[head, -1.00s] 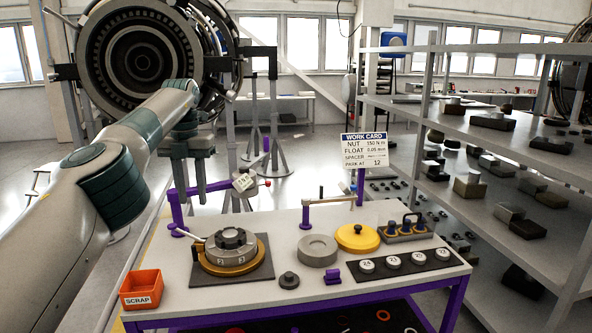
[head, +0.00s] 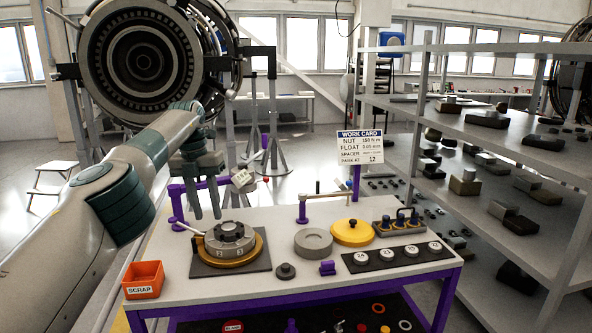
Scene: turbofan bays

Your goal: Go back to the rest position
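My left gripper (head: 205,200) hangs with its fingers pointing down above the back left of the workbench (head: 215,291). Its two fingers are apart with nothing between them. Below and to its right sits a round grey fixture with numbered faces (head: 230,240) on a yellow ring (head: 250,262) and a dark square plate. I cannot tell from this view how far the fingertips are from the fixture. My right gripper is not in view.
An orange scrap bin (head: 143,279) stands at the bench's front left. A grey ring (head: 313,242), a yellow disc (head: 352,232) and a dark strip of numbered spacers (head: 398,256) lie to the right. A work card (head: 359,147) stands behind. Shelves (head: 480,150) fill the right side.

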